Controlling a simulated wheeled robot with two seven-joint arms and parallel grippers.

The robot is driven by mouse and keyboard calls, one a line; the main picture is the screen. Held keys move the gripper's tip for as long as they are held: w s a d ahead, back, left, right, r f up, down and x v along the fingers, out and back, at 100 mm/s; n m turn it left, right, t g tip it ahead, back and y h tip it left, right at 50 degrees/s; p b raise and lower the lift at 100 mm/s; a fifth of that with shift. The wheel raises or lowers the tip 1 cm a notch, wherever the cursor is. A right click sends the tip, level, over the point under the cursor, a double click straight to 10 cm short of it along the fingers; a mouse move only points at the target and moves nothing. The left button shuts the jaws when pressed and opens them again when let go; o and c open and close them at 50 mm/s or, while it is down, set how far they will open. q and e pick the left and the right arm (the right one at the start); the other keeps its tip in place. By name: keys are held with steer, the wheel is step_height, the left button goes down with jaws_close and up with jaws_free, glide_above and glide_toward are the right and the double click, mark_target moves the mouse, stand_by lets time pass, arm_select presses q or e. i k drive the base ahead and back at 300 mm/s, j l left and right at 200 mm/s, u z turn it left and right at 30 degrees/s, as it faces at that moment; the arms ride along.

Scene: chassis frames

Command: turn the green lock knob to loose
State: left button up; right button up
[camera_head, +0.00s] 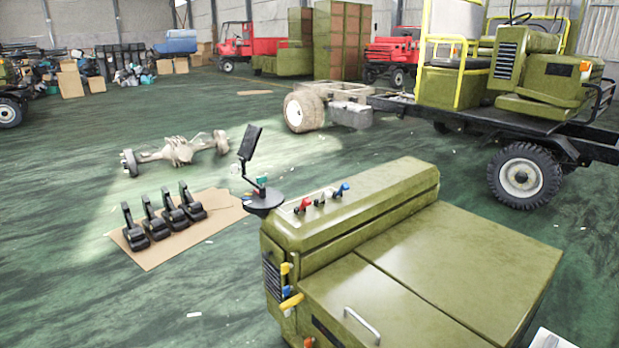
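A small green piece (262,181) stands at the foot of a black arm that holds a dark flat panel (250,142). It looks like the green lock knob, but it is too small to tell which way it is turned. The arm rises from a round black plate (265,203) at the left end of the olive-green machine body (365,205). Neither of my grippers is in view.
Red, grey and blue levers (342,190) stand on the machine's top. Yellow handles (291,302) jut from its left end. Black pedal-like parts (170,215) lie on cardboard at left. A vehicle chassis (480,115) stands behind.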

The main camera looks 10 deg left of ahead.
mark_target(260, 180)
steer(key=i+j+z, duration=0.2)
steer(key=z, duration=0.15)
steer(key=i+j+z, duration=0.2)
steer(key=j+z, duration=0.15)
steer(key=i+j+z, duration=0.1)
steer(key=j+z, duration=0.25)
steer(key=j, duration=0.1)
